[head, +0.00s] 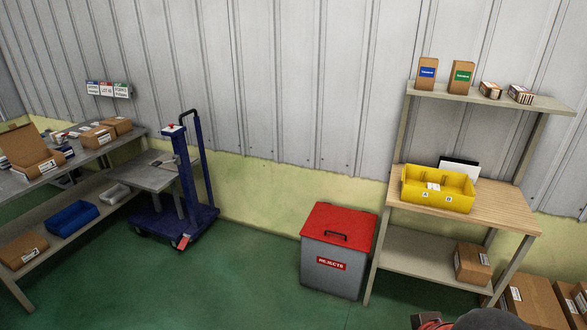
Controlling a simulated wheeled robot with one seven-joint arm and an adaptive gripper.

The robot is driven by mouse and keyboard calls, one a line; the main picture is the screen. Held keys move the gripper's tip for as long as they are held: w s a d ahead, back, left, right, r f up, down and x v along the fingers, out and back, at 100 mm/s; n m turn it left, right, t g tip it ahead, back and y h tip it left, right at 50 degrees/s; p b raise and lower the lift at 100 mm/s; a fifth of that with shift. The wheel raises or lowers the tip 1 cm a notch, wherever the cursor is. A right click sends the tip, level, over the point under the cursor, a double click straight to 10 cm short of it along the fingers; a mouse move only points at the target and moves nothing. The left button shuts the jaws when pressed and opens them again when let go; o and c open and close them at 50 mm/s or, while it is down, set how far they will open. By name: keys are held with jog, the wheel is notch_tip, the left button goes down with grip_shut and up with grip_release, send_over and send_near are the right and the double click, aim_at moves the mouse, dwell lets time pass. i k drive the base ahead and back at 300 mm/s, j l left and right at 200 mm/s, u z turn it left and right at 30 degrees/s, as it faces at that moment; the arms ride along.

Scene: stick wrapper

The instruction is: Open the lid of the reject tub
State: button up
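The reject tub (328,274) is a grey box standing on the floor right of centre, with a red label reading "REJECTS" on its front. Its red lid (345,217) lies flat and closed on top. A black handle (321,234) sits on the lid near its front edge. My gripper is not in view. A dark rounded part with some red, which may belong to my arm, shows at the bottom edge right of the tub.
A wooden workbench (515,216) with a yellow bin (437,201) stands close to the tub's right side. A blue lift cart (187,190) and a grey table (85,152) with boxes are at left. Green floor (235,275) is clear left of the tub; the wall is behind it.

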aim_at(327, 223)
jog(key=i+j+u, duration=0.1)
jog(key=i+u, duration=0.15)
jog(key=i, duration=1)
jog(key=i+j+z, duration=0.2)
jog(key=i+z, duration=0.25)
jog(key=i+j+z, duration=0.3)
jog(key=z, duration=0.15)
jog(key=i+j+z, duration=0.6)
jog(key=j, duration=0.15)
jog(key=i+j+z, duration=0.1)
jog(key=i+j, duration=0.05)
jog(key=j, duration=0.1)
